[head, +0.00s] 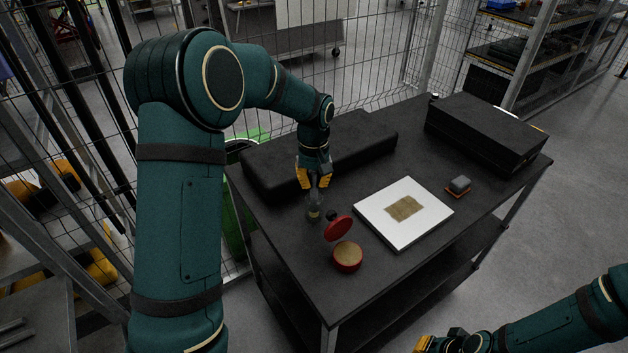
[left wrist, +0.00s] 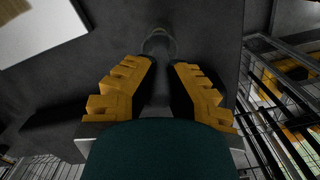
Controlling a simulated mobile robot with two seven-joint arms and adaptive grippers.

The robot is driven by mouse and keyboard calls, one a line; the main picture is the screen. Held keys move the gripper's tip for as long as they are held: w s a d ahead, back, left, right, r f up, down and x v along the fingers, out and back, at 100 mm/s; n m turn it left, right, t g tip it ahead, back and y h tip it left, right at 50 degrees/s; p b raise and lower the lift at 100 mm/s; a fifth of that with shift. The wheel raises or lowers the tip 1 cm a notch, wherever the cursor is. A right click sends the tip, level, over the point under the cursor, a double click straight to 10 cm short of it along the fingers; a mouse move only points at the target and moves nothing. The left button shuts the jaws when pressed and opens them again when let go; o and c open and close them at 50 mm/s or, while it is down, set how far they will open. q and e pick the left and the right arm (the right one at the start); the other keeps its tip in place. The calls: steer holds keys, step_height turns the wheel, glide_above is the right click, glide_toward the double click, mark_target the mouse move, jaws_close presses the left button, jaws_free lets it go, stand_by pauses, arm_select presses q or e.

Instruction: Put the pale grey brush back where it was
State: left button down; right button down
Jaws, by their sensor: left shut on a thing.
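My left gripper (head: 314,186) points down over the near left part of the dark table. It is shut on a small greyish, glassy-looking thing (head: 314,207), at or just above the table top. In the left wrist view a round, see-through end of this thing (left wrist: 158,43) shows beyond the fingertips; I cannot tell whether it is the brush. A small grey block on an orange-brown base (head: 459,185), possibly a brush, sits right of the white board. My right gripper (head: 424,343) shows only partly at the bottom edge.
A red tin (head: 347,258) with tan contents and a red disc (head: 338,228) stand close right of the left gripper. A white board (head: 380,218) bears a tan patch (head: 404,208). Long black case (head: 350,145) and black box (head: 487,132) line the back. The front right table is clear.

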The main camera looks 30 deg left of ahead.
arm_select(q)
steer(key=shift+f, duration=0.15)
steer(key=c, duration=1.1)
jaws_free()
steer(key=shift+c, duration=0.2)
steer(key=shift+r, duration=0.25)
steer(key=r, duration=0.6)
steer(key=r+p, duration=0.1)
steer(key=r, duration=0.5)
steer(key=shift+w+a, duration=0.1)
steer(key=shift+w, duration=0.1)
steer(key=shift+f, duration=0.1)
